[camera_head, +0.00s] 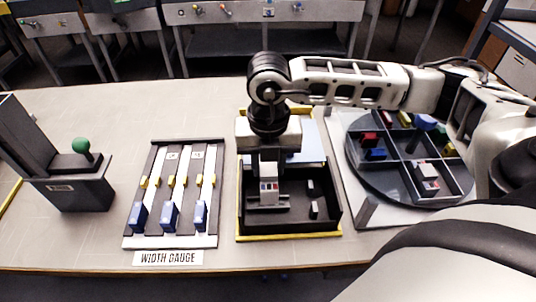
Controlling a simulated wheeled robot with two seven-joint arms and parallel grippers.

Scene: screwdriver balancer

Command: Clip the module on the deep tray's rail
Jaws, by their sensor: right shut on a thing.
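The deep tray (330,224) is a black open box with a yellow front edge, in the middle of the table. My right gripper (268,177) points down into its left part and is shut on a small light grey module (268,190) with coloured marks on its face. A short grey rail (266,206) shows in the tray just below the module. The module is at or very close above the rail; I cannot tell whether they touch. My left gripper is not in view.
Two small pale pieces (315,208) sit in the tray's right part. A round divided turntable (374,180) with coloured blocks and a grey module (427,174) stands at right. The width gauge (142,242) and a green-knobbed device (76,188) stand at left.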

